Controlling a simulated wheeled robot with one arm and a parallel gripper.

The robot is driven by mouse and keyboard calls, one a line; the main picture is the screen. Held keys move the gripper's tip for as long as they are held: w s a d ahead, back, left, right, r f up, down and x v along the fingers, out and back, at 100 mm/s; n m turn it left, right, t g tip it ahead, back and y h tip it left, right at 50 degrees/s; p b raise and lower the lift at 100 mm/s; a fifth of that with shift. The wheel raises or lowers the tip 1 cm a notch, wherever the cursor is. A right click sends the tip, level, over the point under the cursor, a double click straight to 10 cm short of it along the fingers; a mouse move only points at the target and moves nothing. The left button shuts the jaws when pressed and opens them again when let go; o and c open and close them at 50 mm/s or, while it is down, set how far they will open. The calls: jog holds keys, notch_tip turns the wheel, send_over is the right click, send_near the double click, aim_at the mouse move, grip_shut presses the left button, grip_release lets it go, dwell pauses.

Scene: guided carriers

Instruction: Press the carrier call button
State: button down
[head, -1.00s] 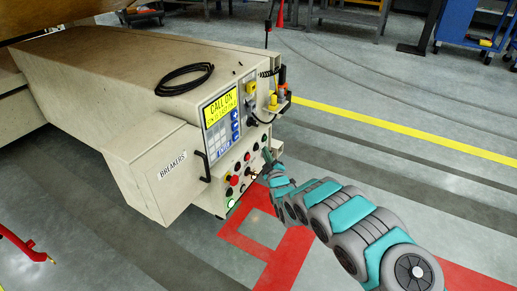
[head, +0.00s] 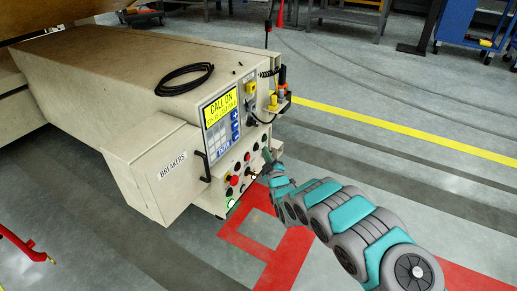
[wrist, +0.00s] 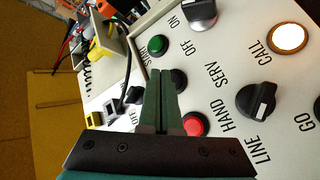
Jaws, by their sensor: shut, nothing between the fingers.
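The round call button (wrist: 289,38), labelled CALL, is lit white with an orange rim at the upper right of the wrist view. It sits on the pale control panel (wrist: 225,75). The panel's screen (head: 220,108) shows CALL ON in the head view. My gripper (wrist: 166,72) is shut and empty, with its two green fingers side by side. Its tips are over the panel near a black button, well to the left of the call button. I cannot tell whether they touch the panel. In the head view my gripper (head: 267,155) is at the panel's right edge, partly hidden by my arm.
Near the fingers are a green button (wrist: 158,45), a red button (wrist: 194,124) and a black selector knob (wrist: 257,100). The beige cabinet (head: 110,75) carries a coiled black cable (head: 185,79). Floor to the right is open, with a yellow line (head: 400,128).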

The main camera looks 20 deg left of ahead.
jog(key=shift+a, duration=0.15)
jog(key=shift+a+b, duration=0.3)
jog(key=shift+b, duration=0.15)
jog(key=shift+a+b, duration=0.3)
jog(key=shift+a, duration=0.1)
dwell(0.8)
jog(key=shift+d, duration=0.9)
jog(key=d+p, duration=0.1)
jog(key=d, duration=0.5)
jog(key=shift+s, duration=0.25)
jog(key=shift+p, duration=0.3)
dwell(0.3)
